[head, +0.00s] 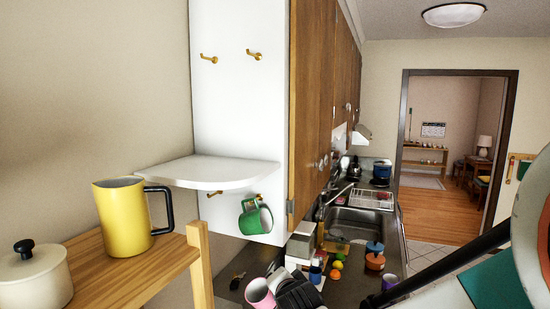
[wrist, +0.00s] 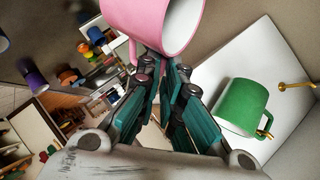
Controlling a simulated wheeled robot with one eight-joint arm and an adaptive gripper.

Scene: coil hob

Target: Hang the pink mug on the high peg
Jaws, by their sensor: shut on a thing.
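The pink mug (head: 260,294) is low in the head view, near the cabinet's foot; it fills the top of the wrist view (wrist: 150,22). My gripper (wrist: 162,66) is shut on it at its handle side; the exact contact is partly hidden. In the head view my gripper (head: 296,294) is a dark shape just right of the mug. Two brass high pegs, a left one (head: 209,59) and a right one (head: 254,54), are bare on the white panel, well above the mug.
A green mug (head: 255,217) hangs from a lower peg (head: 259,197); another lower peg (head: 214,193) is bare. A white shelf (head: 215,171) juts out between the peg rows. The panel around the high pegs is clear.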

